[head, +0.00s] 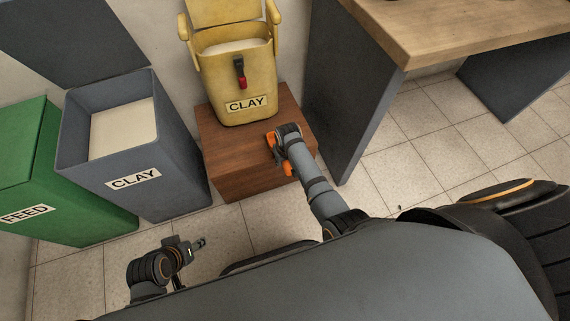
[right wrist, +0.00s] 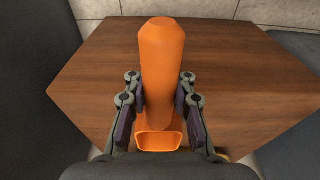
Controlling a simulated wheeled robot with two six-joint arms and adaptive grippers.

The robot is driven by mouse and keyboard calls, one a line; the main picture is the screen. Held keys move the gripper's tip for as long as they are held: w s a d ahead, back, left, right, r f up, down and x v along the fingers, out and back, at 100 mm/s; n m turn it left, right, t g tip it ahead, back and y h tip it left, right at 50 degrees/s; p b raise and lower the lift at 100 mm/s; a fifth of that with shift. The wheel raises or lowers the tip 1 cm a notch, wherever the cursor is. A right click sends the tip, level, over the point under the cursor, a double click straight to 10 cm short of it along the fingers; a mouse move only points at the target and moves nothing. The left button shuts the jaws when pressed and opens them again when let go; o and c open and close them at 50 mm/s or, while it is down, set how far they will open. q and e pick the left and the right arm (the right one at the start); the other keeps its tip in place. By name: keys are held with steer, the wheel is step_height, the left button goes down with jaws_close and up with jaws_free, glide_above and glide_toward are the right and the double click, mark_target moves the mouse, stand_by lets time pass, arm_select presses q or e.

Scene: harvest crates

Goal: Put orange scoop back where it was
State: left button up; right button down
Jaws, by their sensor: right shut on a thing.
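The orange scoop (right wrist: 161,75) is between the fingers of my right gripper (right wrist: 160,110) in the right wrist view, with its open end towards the bottom. In the head view the orange scoop (head: 288,168) shows only in part behind my right gripper (head: 275,140), over the wooden block. I cannot tell whether it touches the wood. My right gripper is shut on it. My left gripper (head: 198,244) is at the lower left in the head view, over the floor and away from the scoop; its jaw opening is too small to judge.
A brown wooden block (head: 225,165) carries a yellow CLAY bin (head: 250,85) with a dark and red tool (head: 240,75) at its front. A grey CLAY bin (head: 180,165) and a green FEED bin (head: 75,215) stand left. A wood-topped table (head: 450,40) stands right. Tiled floor is free between.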

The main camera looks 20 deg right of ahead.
steer(key=shift+r, duration=0.1)
steer(key=c, duration=1.1)
jaws_free()
